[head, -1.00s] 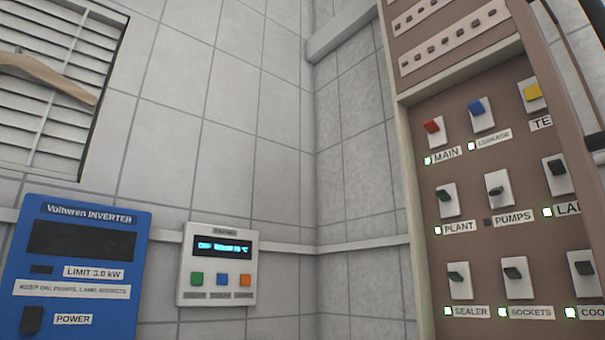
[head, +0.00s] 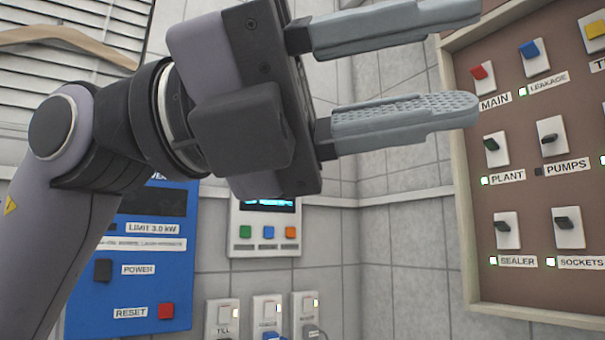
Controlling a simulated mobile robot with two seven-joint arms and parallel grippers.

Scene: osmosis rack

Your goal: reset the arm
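My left gripper (head: 440,62) fills the upper middle of the head view. Its two grey fingers are spread apart, pointing right, with nothing between them. The fingertips show in front of the left edge of the brown switch panel (head: 460,250); I cannot tell the gap in depth. My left arm comes in from the lower left, across the blue inverter box (head: 130,318), and hides part of it. My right gripper is not in view.
The panel carries labelled switches, among them MAIN (head: 482,78), PLANT (head: 496,148) and SEALER (head: 506,229). The inverter has a red RESET button (head: 166,311). A white control box (head: 265,238) and several sockets (head: 268,310) are on the tiled wall.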

